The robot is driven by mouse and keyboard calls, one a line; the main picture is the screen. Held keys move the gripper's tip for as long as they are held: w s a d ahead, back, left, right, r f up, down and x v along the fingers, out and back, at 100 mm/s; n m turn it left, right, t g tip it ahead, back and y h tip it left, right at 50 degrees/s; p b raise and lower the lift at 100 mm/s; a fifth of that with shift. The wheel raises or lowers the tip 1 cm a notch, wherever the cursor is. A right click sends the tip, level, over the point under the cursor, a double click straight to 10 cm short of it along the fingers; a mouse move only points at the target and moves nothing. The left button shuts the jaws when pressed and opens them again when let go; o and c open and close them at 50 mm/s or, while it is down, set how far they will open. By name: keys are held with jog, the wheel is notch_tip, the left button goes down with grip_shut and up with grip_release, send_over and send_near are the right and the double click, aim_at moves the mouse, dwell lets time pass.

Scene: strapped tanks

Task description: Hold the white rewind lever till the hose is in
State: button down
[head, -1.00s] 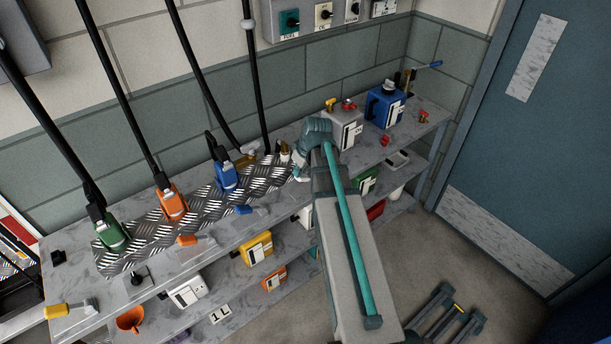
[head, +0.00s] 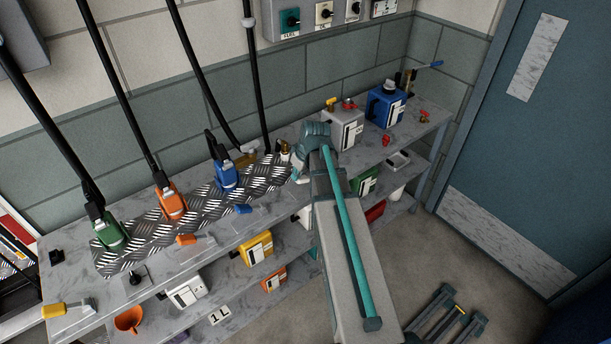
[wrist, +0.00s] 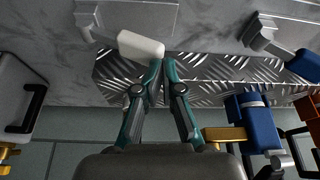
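The white rewind lever (wrist: 140,45) shows in the wrist view, its rounded white handle on a grey metal arm at the shelf's edge. My gripper (wrist: 163,64) has its two teal fingers drawn together at the tips, just beside the handle's right end. The tips look very near or touching the handle, but it is not between them. In the head view my gripper (head: 299,172) is at the right end of the tread plate, and my arm hides the white lever. A black hose (head: 258,85) hangs behind it; its lower end is partly hidden.
Blue (head: 227,176), orange (head: 170,202) and green (head: 108,232) nozzles stand on the tread plate (head: 205,200). Blue (head: 243,209) and orange (head: 187,239) levers line the front edge.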

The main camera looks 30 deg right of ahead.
jog(key=shift+d+f+b, duration=0.15)
jog(key=shift+f+b, duration=0.25)
jog(key=shift+f, duration=0.35)
jog(key=shift+d+f+b, duration=0.1)
jog(key=shift+f+b, duration=0.25)
jog(key=shift+f, duration=0.35)
jog(key=shift+w+p+v, duration=0.25)
jog(key=shift+p+v, duration=0.5)
jog(key=shift+v, duration=0.35)
jog(key=shift+w+p+v, duration=0.2)
jog(key=shift+p+v, duration=0.5)
jog(key=shift+v, duration=0.35)
jog(key=shift+s+a+r+p, duration=0.15)
jog(key=shift+r+p, duration=0.7)
jog(key=shift+r, duration=0.6)
jog(key=shift+s+r+p, duration=0.1)
jog(key=shift+r+p, duration=0.75)
jog(key=shift+r, duration=0.65)
